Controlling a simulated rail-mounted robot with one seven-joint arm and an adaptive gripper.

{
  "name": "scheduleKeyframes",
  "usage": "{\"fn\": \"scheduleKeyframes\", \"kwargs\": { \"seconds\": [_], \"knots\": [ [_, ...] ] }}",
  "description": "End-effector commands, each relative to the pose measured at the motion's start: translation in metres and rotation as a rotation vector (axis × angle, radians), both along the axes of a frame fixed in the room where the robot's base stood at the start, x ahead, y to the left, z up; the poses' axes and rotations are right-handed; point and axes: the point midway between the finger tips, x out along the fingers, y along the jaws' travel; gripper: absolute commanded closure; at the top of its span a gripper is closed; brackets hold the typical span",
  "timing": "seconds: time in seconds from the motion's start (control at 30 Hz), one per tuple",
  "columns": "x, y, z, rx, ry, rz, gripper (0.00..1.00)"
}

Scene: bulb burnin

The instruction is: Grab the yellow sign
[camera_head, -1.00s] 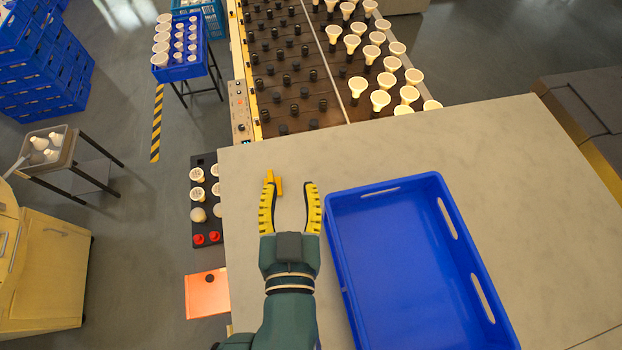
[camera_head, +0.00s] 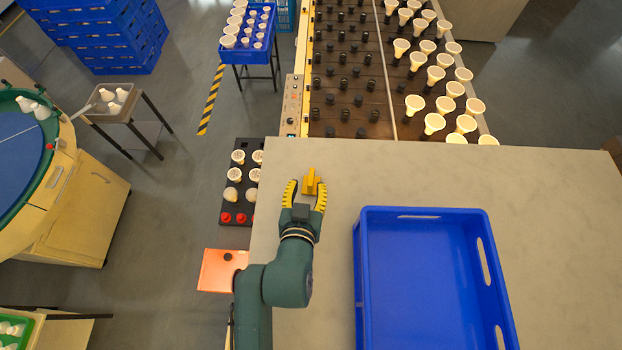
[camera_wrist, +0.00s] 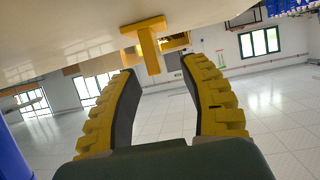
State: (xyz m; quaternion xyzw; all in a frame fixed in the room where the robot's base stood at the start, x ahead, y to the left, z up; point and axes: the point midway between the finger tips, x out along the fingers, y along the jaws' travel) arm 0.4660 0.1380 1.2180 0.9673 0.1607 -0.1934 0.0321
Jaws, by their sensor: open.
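The yellow sign (camera_head: 311,184) is a small yellow piece on the grey table, near its left back area. In the wrist view the sign (camera_wrist: 149,47) shows a flat base and an upright part, just beyond and between the fingertips. My gripper (camera_head: 306,188) is open, with its two yellow ribbed fingers on either side of the sign in the head view. In the wrist view my gripper (camera_wrist: 160,75) is empty, and I see no finger touching the sign.
A blue empty crate (camera_head: 430,280) stands on the table (camera_head: 500,180) to the right of my gripper. A bulb rack (camera_head: 385,70) lies beyond the table's back edge. A black tray (camera_head: 240,180) with bulbs and red buttons is left of the table. The table's back right is clear.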

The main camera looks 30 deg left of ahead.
Motion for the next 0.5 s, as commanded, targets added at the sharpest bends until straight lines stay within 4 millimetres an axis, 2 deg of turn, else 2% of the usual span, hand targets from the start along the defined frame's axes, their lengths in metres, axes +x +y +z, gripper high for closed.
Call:
{"fn": "scheduleKeyframes", "kwargs": {
  "seconds": [0.1,0.2,0.47,0.5],
  "knots": [
    [0.023,0.001,-0.001,0.001,-0.001,-0.003,0.55],
    [0.034,0.006,-0.009,0.0,-0.002,-0.001,0.55],
    [0.037,0.007,-0.013,0.0,-0.001,0.0,0.55],
    [0.037,0.007,-0.013,0.0,-0.001,0.0,0.58]
  ]
}}
